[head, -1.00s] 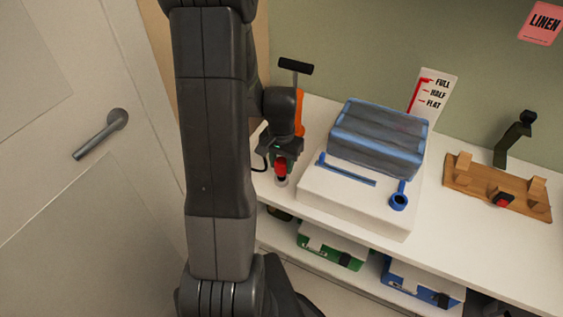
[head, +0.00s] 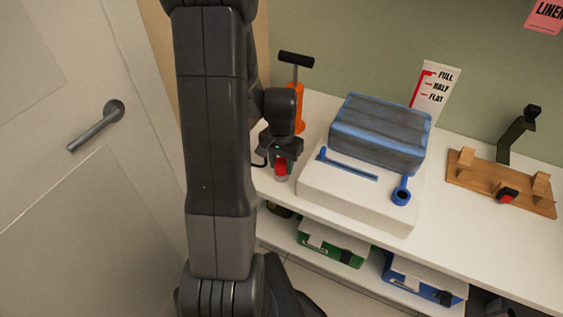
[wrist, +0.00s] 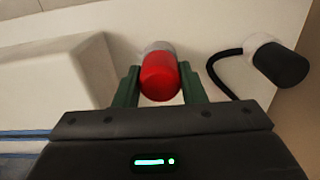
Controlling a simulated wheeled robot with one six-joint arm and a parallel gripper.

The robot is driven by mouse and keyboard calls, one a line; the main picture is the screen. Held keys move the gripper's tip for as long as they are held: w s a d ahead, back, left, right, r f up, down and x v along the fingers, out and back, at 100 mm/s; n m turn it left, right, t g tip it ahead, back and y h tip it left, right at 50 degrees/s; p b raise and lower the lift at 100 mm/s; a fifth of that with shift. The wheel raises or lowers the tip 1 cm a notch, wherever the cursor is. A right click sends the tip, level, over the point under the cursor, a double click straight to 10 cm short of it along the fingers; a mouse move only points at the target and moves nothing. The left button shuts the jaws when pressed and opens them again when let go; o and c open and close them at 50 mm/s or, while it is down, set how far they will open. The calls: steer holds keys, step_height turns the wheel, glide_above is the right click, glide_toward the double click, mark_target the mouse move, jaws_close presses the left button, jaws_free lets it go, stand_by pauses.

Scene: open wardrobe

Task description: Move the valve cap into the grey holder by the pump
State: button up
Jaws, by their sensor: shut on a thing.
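My gripper (head: 281,157) is shut on the red valve cap (wrist: 160,77), with one green finger on each side of it in the wrist view. The cap (head: 281,165) is upright below the gripper in the head view. The grey holder (wrist: 157,47) shows just behind and under the cap, and it also shows below the cap in the head view (head: 281,178). I cannot tell whether the cap is seated in it or just above it. The orange pump (head: 299,118) with a black T-handle stands behind my gripper, partly hidden by it.
A white box (head: 345,203) with a blue-grey folded bundle (head: 377,135) and blue tools is right of the gripper. A wooden rack (head: 500,185) is further right. In the wrist view, a black-ended piece (wrist: 279,64) with a black hose lies right of the fingers.

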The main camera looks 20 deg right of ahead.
mark_target(282, 161)
steer(key=shift+f, duration=0.3)
steer(key=o, duration=1.1)
steer(key=shift+o, duration=0.2)
steer(key=shift+r, duration=0.1)
step_height(282, 161, up, 14)
steer(key=p, duration=0.1)
steer(key=shift+f, duration=0.25)
step_height(282, 161, down, 13)
steer(key=shift+r+b, duration=0.1)
steer(key=shift+b, duration=0.2)
